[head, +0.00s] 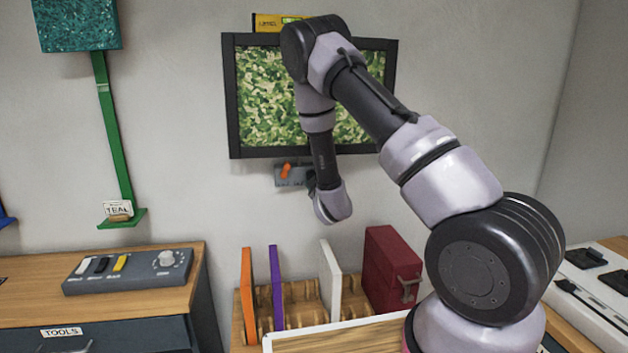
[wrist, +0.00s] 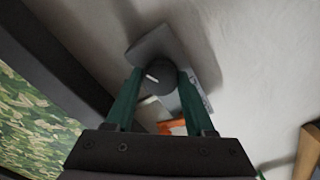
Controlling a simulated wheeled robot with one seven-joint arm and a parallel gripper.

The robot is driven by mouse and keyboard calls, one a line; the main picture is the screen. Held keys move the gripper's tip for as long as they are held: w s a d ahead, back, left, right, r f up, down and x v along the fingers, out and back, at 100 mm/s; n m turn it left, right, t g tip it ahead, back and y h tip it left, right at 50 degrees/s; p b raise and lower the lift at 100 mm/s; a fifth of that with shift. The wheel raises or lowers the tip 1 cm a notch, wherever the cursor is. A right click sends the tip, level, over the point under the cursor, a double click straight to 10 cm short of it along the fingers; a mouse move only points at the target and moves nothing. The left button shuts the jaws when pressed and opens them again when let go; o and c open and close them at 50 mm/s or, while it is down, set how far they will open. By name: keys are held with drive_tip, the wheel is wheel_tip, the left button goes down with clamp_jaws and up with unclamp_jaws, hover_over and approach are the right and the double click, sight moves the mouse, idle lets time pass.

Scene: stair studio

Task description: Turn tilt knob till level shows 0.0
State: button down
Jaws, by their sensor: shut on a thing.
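A dark round tilt knob (wrist: 160,77) with a white mark sits on a grey plate (wrist: 156,42) on the wall. My gripper (wrist: 159,84) is shut on the knob, with one green finger on each side of it. In the head view the plate (head: 289,182) shows below the framed camouflage picture (head: 262,98), with an orange part (head: 285,170) on it. There the knob and my fingertips are hidden behind my wrist. The yellow level (head: 266,23) sits on the frame's top edge. Its green display (head: 290,19) is partly covered by my arm and too small to read.
A grey control box (head: 128,270) with sliders and a white knob stands on the left cabinet. Below the picture, a wooden rack (head: 302,291) holds upright boards and a dark red case (head: 390,262). A green bracket (head: 111,130) hangs at left. Wall around the plate is clear.

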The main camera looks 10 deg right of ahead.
drive_tip(key=n, duration=1.2)
drive_tip(key=shift+a+h, duration=0.1)
drive_tip(key=shift+h, duration=0.3)
idle(0.3)
drive_tip(key=shift+c, duration=1.3)
unclamp_jaws()
drive_tip(key=s, duration=1.1)
drive_tip(key=shift+r, duration=0.25)
drive_tip(key=shift+a, duration=0.1)
